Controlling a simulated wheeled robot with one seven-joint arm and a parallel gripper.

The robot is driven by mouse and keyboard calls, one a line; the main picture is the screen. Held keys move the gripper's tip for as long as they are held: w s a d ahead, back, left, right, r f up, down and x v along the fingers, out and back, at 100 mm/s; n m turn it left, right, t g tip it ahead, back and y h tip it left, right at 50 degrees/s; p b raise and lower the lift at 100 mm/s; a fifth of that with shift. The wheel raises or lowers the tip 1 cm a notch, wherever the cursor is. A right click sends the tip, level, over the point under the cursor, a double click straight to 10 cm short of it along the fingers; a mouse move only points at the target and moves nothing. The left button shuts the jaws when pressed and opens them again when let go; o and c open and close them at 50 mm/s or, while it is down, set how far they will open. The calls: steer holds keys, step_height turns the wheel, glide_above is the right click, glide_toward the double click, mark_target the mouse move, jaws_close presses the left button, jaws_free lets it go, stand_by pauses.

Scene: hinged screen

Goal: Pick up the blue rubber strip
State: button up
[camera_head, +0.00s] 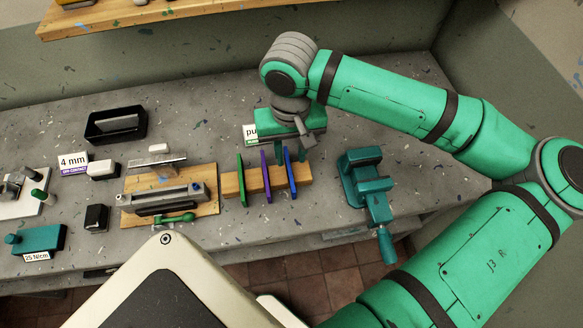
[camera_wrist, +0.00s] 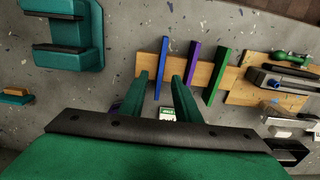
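The blue rubber strip (camera_head: 290,172) stands on edge in a wooden block (camera_head: 232,187), at the right of a purple strip (camera_head: 266,172) and a green strip (camera_head: 242,180). My gripper (camera_head: 304,153) is over the right part of the block, close to the blue strip. In the wrist view, my two green fingers (camera_wrist: 163,76) are apart, with nothing held. The blue strip (camera_wrist: 162,66) shows in the gap between them there, nearer the left finger at its top. I cannot tell whether the fingertips reach down beside it.
A teal vise (camera_head: 364,180) stands right of the block. A metal fixture on a wooden board (camera_head: 209,207) is left of it. A partly hidden sign (camera_head: 250,133) stands behind my gripper. A black tray (camera_head: 115,124) is at the back left. A shelf (camera_head: 150,14) hangs above.

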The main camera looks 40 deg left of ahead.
mark_target(289, 169)
steer(key=shift+w+f, duration=0.15)
steer(key=shift+f, duration=0.8)
steer(key=f, duration=0.4)
steer(key=shift+a, duration=0.35)
steer(key=shift+d+f, duration=0.1)
steer(key=shift+f, duration=0.3)
jaws_close()
